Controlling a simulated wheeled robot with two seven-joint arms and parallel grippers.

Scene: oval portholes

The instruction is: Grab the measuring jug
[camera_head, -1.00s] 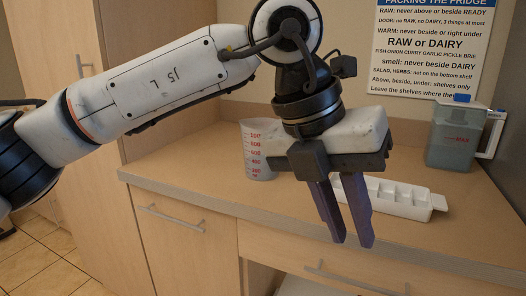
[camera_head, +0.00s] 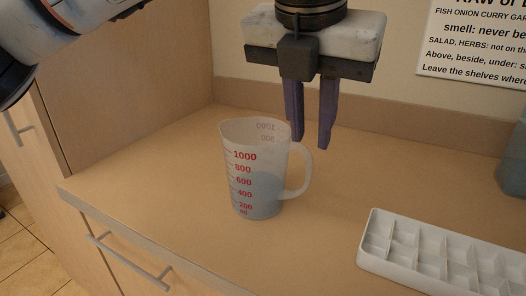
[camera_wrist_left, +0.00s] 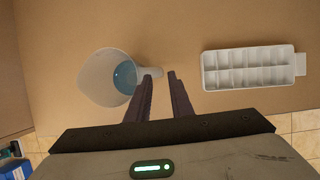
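The measuring jug (camera_head: 238,165) stands upright on the wooden counter. It is translucent with red markings, has a handle on its right side and holds some bluish liquid. In the left wrist view the jug (camera_wrist_left: 97,78) is at the left, its handle pointing toward my fingertips. My left gripper (camera_head: 311,144) points down, open and empty, above and a little behind the handle in the head view. In the left wrist view its fingertips (camera_wrist_left: 160,77) are apart, the left one overlapping the handle's end in the picture; contact cannot be told. My right gripper is not in view.
A white ice cube tray (camera_head: 440,262) lies on the counter to the right of the jug. A grey-blue container (camera_head: 513,165) stands at the right edge. A wall sign (camera_head: 475,45) hangs behind. The counter (camera_head: 160,180) left of the jug is clear.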

